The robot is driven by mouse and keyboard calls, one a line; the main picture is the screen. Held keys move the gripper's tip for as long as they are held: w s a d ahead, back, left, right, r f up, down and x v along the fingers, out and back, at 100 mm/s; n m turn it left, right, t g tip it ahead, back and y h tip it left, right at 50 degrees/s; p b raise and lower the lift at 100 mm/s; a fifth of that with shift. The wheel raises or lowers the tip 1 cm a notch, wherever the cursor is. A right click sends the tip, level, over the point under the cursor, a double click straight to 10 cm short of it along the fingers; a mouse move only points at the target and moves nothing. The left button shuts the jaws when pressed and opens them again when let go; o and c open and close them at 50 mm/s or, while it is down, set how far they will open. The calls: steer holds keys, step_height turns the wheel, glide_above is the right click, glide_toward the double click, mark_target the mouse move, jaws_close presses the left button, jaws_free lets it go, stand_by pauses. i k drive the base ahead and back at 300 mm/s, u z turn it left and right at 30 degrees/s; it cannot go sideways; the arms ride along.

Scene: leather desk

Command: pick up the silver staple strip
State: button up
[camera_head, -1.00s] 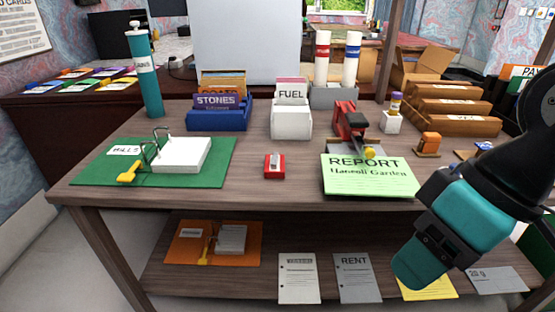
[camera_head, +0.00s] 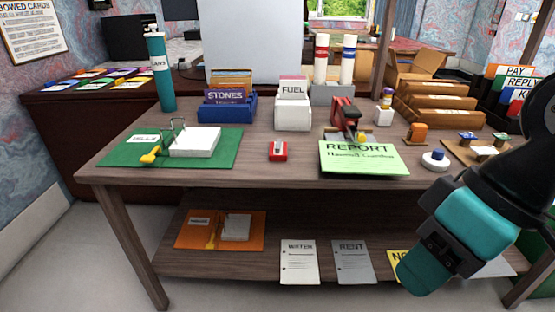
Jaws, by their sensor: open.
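A small red block (camera_head: 278,155) lies on the wooden desk near its front edge, left of the green report pad. A small silvery piece (camera_head: 278,149) is on top of this block. It looks like the staple strip, but it is too small to make out fully. My teal and black arm crosses the right side of the view, in front of the desk and well right of the red block. No gripper fingers show in this view.
The green REPORT pad (camera_head: 363,160) lies by a red and black stapler-like device (camera_head: 345,118). A blue STONES box (camera_head: 229,115) and white FUEL box (camera_head: 292,118) stand behind. A green folder (camera_head: 118,151) lies left. Bare desk surrounds the red block. A lower shelf holds papers.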

mark_target(279, 143)
steer(key=u, duration=0.05)
steer(key=i, duration=0.85)
steer(key=u, duration=0.6)
